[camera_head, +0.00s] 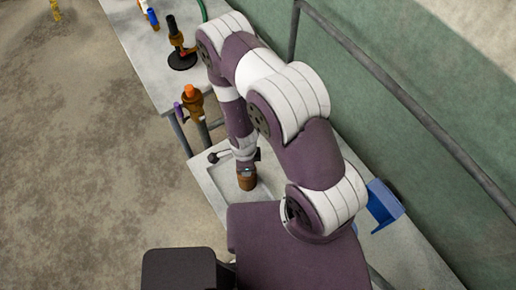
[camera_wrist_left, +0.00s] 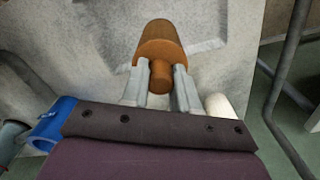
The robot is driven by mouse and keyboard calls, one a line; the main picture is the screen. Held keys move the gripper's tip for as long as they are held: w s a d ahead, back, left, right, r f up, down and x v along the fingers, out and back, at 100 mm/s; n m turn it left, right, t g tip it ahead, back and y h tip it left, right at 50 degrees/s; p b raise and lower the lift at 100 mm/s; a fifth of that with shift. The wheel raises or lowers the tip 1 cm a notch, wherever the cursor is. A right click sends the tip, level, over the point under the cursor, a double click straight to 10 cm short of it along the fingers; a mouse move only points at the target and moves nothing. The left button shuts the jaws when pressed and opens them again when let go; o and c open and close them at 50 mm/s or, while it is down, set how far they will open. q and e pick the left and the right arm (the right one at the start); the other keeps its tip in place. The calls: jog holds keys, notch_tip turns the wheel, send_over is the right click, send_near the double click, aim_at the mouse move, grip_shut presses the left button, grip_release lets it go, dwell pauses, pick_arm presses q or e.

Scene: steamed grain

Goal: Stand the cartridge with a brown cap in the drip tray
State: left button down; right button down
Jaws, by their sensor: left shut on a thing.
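My left gripper (camera_wrist_left: 160,88) is shut on a brown cartridge (camera_wrist_left: 160,40), with one finger on each side of its narrow brown knob. In the head view the brown cartridge (camera_head: 247,183) shows below my left gripper (camera_head: 245,165), looking roughly upright. It appears over or in a pale, shallow tray-like area (camera_head: 226,181) on the near bench, which I take for the drip tray. I cannot tell whether the cartridge's base touches it. My left arm hides part of this area. My right gripper is not in view.
A brown holder (camera_head: 193,104) with an orange-topped piece stands beyond the tray area. A black stand (camera_head: 181,60) and a blue-and-white piece (camera_head: 150,18) are on the far bench. A blue bin (camera_head: 383,204) is at the right. A metal rail (camera_head: 400,92) runs along the green wall.

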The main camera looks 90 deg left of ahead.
pick_arm(q)
jog(key=shift+f, duration=0.1)
jog(key=c, duration=0.8)
grip_release()
jog(key=shift+c, duration=0.2)
jog(key=shift+r, duration=0.3)
notch_tip(320, 180, up, 12)
jog(key=shift+f, duration=0.15)
